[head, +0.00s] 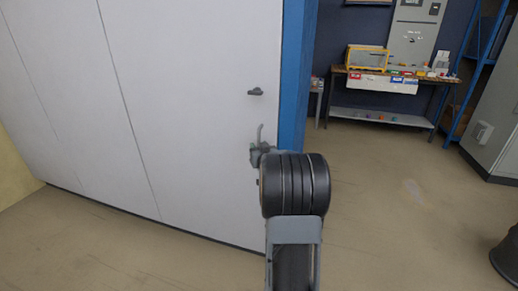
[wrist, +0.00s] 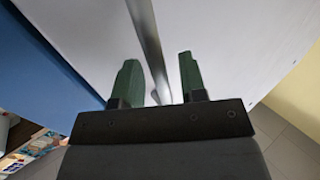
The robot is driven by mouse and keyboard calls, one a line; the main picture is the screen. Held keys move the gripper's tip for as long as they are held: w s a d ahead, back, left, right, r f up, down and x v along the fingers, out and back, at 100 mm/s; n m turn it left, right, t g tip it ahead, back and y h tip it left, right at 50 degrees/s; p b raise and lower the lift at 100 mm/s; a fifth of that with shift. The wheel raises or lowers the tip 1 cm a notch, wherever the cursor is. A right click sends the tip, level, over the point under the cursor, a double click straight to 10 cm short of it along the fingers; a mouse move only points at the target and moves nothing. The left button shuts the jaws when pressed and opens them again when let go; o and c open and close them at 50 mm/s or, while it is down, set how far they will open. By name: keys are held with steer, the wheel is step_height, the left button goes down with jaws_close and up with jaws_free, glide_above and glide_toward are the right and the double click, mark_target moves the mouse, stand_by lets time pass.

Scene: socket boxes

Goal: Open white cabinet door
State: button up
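The white cabinet door (head: 200,90) fills the left of the head view and looks shut. Its slim grey handle (head: 260,134) stands near the right edge. In the wrist view the handle (wrist: 148,40) runs down between my gripper's two green fingers. My gripper (wrist: 158,58) is open, with a visible gap on the right side of the handle and a smaller one on the left. In the head view my gripper is mostly hidden behind my dark arm joint, just below the handle.
A small dark lock fitting (head: 255,92) sits above the handle. A blue post (head: 296,75) borders the door on the right. A workbench (head: 385,78) with a yellow-framed box stands at the back right. A grey cabinet (head: 497,120) is at far right. The floor between is clear.

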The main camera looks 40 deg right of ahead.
steer(key=shift+w+d, duration=0.1)
steer(key=shift+w, duration=0.15)
jaws_close()
stand_by(0.3)
